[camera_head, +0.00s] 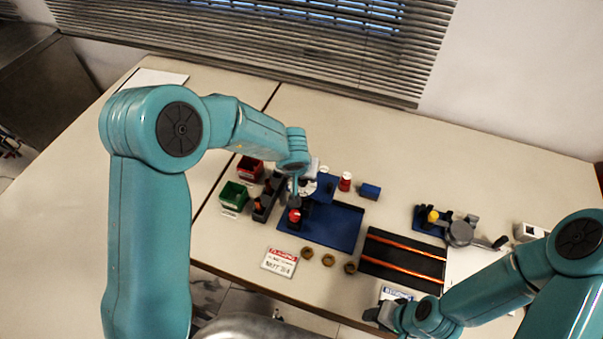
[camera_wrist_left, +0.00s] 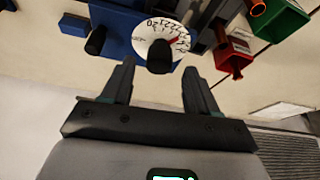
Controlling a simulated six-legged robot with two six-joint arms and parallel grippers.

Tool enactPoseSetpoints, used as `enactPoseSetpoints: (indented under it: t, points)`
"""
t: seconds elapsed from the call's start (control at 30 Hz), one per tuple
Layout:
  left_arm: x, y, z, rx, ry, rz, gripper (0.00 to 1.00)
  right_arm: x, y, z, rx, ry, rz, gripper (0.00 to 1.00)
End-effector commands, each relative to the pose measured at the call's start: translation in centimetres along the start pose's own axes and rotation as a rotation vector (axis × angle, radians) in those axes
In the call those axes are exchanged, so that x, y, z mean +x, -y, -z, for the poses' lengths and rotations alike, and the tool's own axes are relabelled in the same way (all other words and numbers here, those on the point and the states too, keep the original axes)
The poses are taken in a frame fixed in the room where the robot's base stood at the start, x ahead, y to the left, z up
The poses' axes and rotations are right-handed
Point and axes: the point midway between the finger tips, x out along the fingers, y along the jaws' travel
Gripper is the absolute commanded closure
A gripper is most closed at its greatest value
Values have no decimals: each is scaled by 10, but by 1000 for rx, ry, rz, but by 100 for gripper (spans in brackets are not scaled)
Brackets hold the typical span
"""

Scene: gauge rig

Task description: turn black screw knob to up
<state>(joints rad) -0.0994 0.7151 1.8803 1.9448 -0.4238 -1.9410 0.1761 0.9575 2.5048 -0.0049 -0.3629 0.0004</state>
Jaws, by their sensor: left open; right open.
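A white dial (camera_wrist_left: 160,38) with black numbers and a red pointer is mounted on a blue stand (camera_wrist_left: 118,28). A black knob (camera_wrist_left: 159,58) sits at the dial's lower edge in the left wrist view. A second black knob (camera_wrist_left: 96,41) is left of the dial; I cannot tell which is the screw knob. My left gripper (camera_wrist_left: 158,70) is open, its fingers on either side of the dial-edge knob; contact is not visible. In the head view the dial (camera_head: 306,187) is partly hidden by my left arm. My right gripper (camera_head: 378,314) is open by the table's front edge.
Green (camera_head: 234,195) and red (camera_head: 250,169) bins stand left of the blue base plate (camera_head: 333,226). Several brass nuts (camera_head: 328,260) and a label card (camera_head: 280,261) lie in front. A dark tray with orange rails (camera_head: 402,259) is on the right. The back of the table is clear.

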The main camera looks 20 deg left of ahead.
Motion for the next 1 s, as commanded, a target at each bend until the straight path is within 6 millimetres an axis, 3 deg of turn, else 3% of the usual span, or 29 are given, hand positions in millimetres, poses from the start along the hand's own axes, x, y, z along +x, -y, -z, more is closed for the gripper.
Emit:
enactPoseSetpoints:
  t: [0.17,0.47,0.63,1.0]
  points:
    - [16,0,1,-1,1,1,41,0,0,0,0,0,0,57]
    - [19,0,2,-1,0,1,41,0,0,0,0,0,0,57]
    - [19,0,2,-1,0,1,96,0,0,0,0,0,0,57]
    - [19,-1,2,-38,-2,15,96,0,0,0,0,0,0,57]
